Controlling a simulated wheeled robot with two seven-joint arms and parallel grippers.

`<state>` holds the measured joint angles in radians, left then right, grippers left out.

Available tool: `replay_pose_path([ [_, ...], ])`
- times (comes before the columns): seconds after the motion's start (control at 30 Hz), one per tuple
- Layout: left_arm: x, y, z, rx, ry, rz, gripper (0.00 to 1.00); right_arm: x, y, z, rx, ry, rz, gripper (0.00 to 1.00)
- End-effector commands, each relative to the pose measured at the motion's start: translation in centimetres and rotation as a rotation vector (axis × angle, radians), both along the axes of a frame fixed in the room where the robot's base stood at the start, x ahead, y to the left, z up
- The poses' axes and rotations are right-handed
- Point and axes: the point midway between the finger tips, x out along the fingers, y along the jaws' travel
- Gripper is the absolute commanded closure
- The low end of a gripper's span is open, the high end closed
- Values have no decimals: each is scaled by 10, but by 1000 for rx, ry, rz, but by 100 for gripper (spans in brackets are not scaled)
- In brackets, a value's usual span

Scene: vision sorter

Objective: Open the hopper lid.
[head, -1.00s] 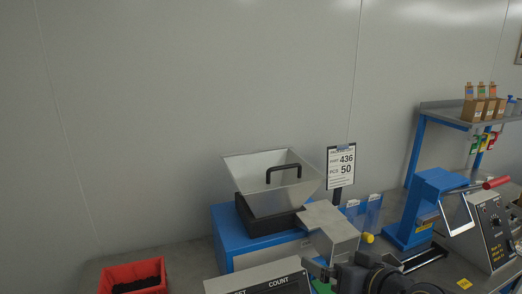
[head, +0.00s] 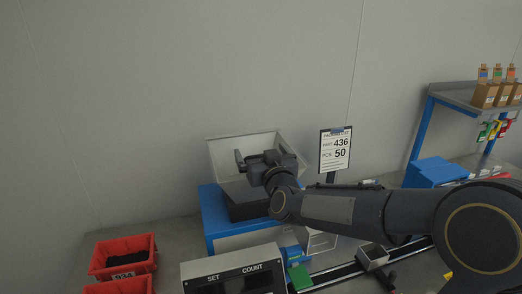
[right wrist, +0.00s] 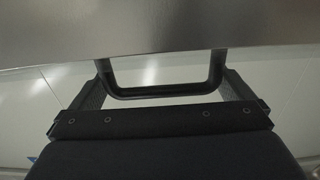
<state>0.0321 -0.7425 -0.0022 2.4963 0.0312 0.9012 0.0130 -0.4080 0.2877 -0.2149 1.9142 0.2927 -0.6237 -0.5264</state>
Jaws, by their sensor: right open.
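The hopper (head: 222,150) is a pale metal box on a black base, standing on a blue machine. Its lid (right wrist: 160,28) fills the top of the right wrist view as a grey metal sheet. The black U-shaped lid handle (right wrist: 165,95) hangs from that sheet and lies between the open fingers of my right gripper (right wrist: 165,84), with gaps at its sides. In the head view my right gripper (head: 263,160) is in front of the hopper and hides the handle and part of the lid. My left gripper is in neither view.
Red bins (head: 124,258) stand at the left front. A counter display (head: 235,272) is in front of the hopper. A sign (head: 335,150) stands to its right. A blue press (head: 432,172) and a shelf with boxes (head: 487,94) are farther right.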

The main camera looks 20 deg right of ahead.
Motion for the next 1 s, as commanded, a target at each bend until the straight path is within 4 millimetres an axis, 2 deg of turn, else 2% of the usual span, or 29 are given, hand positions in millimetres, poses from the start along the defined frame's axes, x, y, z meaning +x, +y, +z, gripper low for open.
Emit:
replay_pose_path([
  [0.33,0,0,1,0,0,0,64,6,0,0,0,0,1,0],
  [0.7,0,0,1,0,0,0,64,6,-1,0,0,0,-1,47],
  [0.87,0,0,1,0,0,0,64,6,-3,1,0,0,-3,50],
  [1.0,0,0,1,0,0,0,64,6,-13,6,2,-2,-5,50],
])
